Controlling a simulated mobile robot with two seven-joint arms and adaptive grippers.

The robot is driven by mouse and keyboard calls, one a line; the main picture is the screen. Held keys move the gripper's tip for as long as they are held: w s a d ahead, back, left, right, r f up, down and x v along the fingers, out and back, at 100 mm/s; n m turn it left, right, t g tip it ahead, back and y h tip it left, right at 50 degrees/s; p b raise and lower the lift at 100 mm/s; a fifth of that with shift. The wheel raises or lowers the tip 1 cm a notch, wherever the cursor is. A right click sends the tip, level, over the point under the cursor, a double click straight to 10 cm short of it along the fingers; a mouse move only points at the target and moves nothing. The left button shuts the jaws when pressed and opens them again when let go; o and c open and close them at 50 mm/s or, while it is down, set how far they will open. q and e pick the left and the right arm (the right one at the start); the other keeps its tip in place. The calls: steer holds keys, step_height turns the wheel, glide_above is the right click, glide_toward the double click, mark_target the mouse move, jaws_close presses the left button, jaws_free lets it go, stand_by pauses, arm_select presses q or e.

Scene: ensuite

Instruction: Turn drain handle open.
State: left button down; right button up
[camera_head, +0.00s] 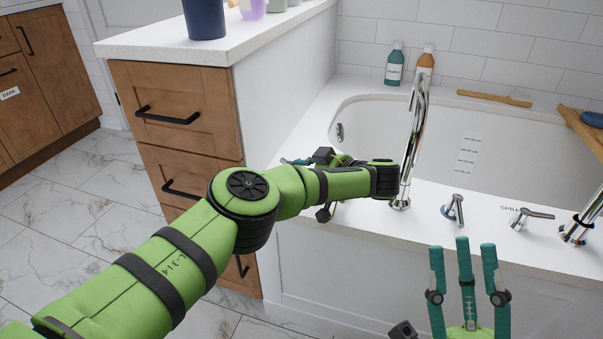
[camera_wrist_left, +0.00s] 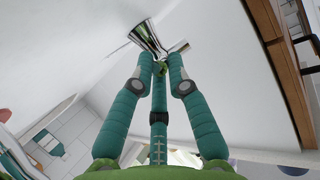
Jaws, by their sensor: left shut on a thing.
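My left gripper (camera_head: 296,162) reaches over the left end of the tub deck, mostly hidden behind my green arm in the head view. In the left wrist view its teal fingers (camera_wrist_left: 161,62) are closed together at the lever of a chrome fitting (camera_wrist_left: 147,36), which I take for the drain handle. The lever's base flares out against the white surface, and its tip shows just right of the fingertips. The fingertips partly hide the lever, so its exact angle is unclear. My right gripper (camera_head: 463,252) is open and empty in front of the tub, its fingers upward and spread.
The white tub (camera_head: 500,140) has a tall chrome spout (camera_head: 414,130) close to my left wrist. Two more levers (camera_head: 453,208) (camera_head: 530,217) stand on the deck to the right. A drawer cabinet (camera_head: 180,115) stands at left.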

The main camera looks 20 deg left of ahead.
arm_select(q)
steer(key=shift+s+a+f, duration=0.15)
steer(key=shift+a+f, duration=0.15)
steer(key=c, duration=1.3)
jaws_free()
steer(key=shift+r, duration=0.15)
steer(key=v, duration=1.2)
steer(key=shift+w+d, duration=0.2)
